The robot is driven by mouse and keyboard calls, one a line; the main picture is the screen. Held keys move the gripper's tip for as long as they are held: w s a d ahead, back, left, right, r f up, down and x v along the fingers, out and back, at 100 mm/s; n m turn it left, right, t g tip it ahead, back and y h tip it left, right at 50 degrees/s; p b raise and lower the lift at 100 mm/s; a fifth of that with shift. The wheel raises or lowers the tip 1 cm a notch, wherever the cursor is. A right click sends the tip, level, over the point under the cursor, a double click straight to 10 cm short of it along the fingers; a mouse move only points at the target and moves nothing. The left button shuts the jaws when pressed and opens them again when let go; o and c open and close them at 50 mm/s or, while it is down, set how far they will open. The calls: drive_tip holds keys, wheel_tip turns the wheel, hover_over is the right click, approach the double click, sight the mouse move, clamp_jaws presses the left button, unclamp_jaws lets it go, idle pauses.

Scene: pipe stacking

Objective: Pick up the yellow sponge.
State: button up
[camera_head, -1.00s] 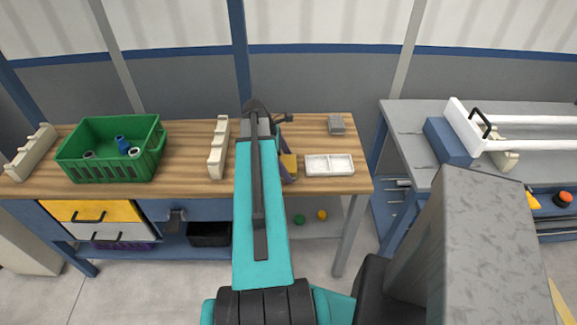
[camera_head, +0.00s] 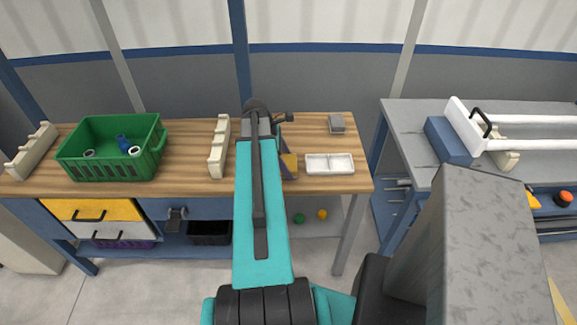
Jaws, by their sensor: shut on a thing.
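The yellow sponge (camera_head: 289,162) shows as a small yellow patch just right of my teal arm, near the front of the wooden bench (camera_head: 190,187). My gripper (camera_head: 287,146) is at the sponge, beside the arm's far end, and is shut on it. The arm hides most of the gripper and the left part of the sponge. I cannot tell whether the sponge touches the bench.
A white two-part tray (camera_head: 330,171) lies close on the right, with a grey block (camera_head: 337,124) behind it. A cream notched rack (camera_head: 218,160) stands left of my arm. A green crate (camera_head: 75,172) with several small parts is further left. A grey table (camera_head: 403,135) stands at the right.

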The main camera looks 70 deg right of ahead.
sight(291, 162)
drive_tip(key=shift+r, duration=0.15)
drive_tip(key=shift+r+b, duration=0.65)
drive_tip(key=shift+r, duration=0.75)
drive_tip(key=w+a+b, duration=0.1)
drive_tip(key=w+a, duration=0.2)
drive_tip(key=a, duration=0.1)
drive_tip(key=w+a+r+b, duration=0.1)
drive_tip(key=w+a, duration=0.2)
drive_tip(key=a, duration=0.1)
drive_tip(key=w+a+r+b, duration=0.1)
drive_tip(key=w+a, duration=0.3)
drive_tip(key=shift+a, duration=0.35)
drive_tip(key=shift+s, duration=0.1)
